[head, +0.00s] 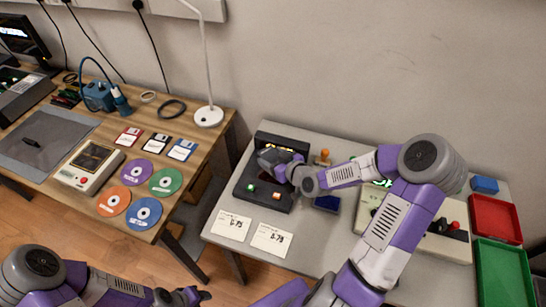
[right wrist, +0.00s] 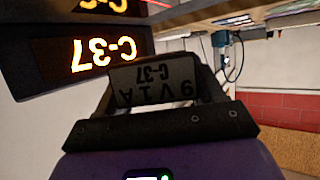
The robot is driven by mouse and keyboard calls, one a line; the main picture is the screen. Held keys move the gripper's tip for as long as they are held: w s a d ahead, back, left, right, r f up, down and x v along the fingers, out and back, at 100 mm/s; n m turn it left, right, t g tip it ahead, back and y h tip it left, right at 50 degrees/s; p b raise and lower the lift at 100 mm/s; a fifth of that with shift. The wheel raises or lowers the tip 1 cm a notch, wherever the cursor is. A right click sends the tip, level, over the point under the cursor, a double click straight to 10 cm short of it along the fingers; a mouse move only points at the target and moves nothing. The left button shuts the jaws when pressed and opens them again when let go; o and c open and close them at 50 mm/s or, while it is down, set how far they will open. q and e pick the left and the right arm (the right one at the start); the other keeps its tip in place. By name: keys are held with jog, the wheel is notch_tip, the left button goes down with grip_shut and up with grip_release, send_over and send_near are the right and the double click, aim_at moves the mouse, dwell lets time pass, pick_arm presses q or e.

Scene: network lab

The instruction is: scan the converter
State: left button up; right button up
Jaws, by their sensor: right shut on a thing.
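My right gripper (head: 280,163) is shut on a small dark grey block, which I take to be the converter (right wrist: 155,82). Its labelled face shows upside down in the right wrist view and includes "C-37". The console's lit screen (right wrist: 95,58) reads "C-37" upside down behind the block in the right wrist view. The gripper hides part of the console in the head view. My left gripper (head: 192,296) is low in the head view; its jaws are unclear.
Two handwritten cards (head: 232,225) lie in front of the console. A cream console (head: 440,240), a red tray (head: 497,218), a green tray (head: 505,275) and a blue box (head: 484,185) are to the right. The wooden desk (head: 196,150) at left holds discs, floppies and a lamp.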

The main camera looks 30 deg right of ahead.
jog(key=shift+r, duration=0.1)
notch_tip(320, 180, up, 6)
jog(key=p, duration=0.5)
jog(key=shift+a, duration=0.1)
dwell(0.3)
